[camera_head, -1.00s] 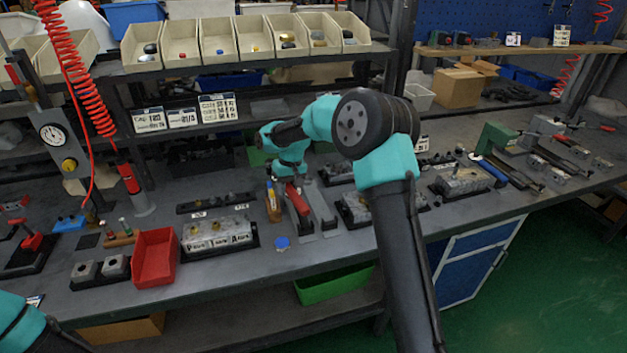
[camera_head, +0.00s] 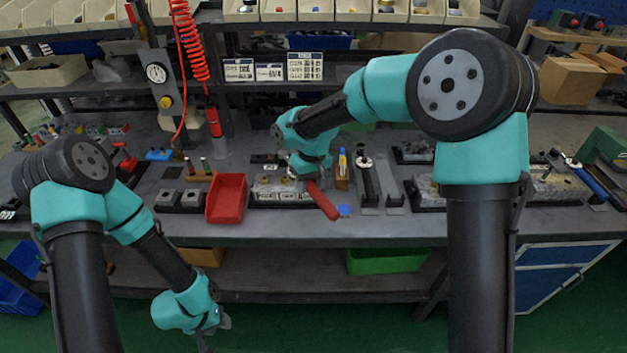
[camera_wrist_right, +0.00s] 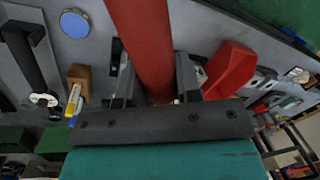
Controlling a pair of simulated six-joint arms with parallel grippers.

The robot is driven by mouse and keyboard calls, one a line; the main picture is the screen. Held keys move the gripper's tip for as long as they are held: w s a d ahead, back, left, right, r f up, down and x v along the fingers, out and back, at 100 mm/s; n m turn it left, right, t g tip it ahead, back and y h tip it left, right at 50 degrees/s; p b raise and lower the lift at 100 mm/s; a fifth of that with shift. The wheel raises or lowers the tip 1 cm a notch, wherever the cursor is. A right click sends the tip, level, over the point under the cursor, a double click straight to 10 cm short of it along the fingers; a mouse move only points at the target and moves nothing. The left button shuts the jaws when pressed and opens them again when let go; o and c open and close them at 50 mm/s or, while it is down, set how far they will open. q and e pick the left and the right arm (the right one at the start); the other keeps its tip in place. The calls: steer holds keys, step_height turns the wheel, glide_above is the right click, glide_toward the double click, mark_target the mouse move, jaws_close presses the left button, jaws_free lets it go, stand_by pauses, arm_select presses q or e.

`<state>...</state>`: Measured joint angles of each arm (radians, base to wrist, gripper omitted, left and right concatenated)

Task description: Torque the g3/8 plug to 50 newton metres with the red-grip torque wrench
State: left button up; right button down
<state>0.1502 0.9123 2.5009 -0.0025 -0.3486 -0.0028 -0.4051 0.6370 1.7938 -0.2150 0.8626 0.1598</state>
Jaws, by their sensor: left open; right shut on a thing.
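The red-grip torque wrench (camera_head: 323,202) is in my right gripper (camera_head: 306,182), held over the right end of a labelled valve block (camera_head: 268,191). Its red grip (camera_wrist_right: 143,40) fills the space between the fingers in the right wrist view, where the gripper (camera_wrist_right: 156,88) is shut on it. The grip points toward the bench's front edge. The wrench's head is hidden behind the gripper. The g3/8 plug cannot be made out; small fittings on the block are too small to tell. My left gripper (camera_head: 221,322) is open and empty, low in front of the bench.
A red bin (camera_head: 226,199) stands left of the valve block. A blue disc (camera_head: 345,211) lies near the front edge. A black-handled tool (camera_head: 367,182) rests in a rack to the right, next to a wooden block with markers (camera_head: 342,172). More fixtures stand further right.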

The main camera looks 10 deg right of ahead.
steer(key=shift+f, duration=3.65)
steer(key=shift+a, duration=0.15)
stand_by(0.4)
steer(key=shift+s+a+m, duration=0.2)
steer(key=shift+a+m, duration=0.25)
steer(key=shift+a, duration=0.05)
steer(key=shift+s+a+m, duration=0.15)
steer(key=shift+a+m, duration=0.3)
steer(key=shift+a, duration=0.05)
steer(key=shift+a, duration=0.1)
steer(key=shift+s+a+m+t, duration=0.2)
steer(key=shift+a+m+t, duration=0.1)
steer(key=shift+a+m, duration=0.75)
steer(key=shift+a, duration=0.2)
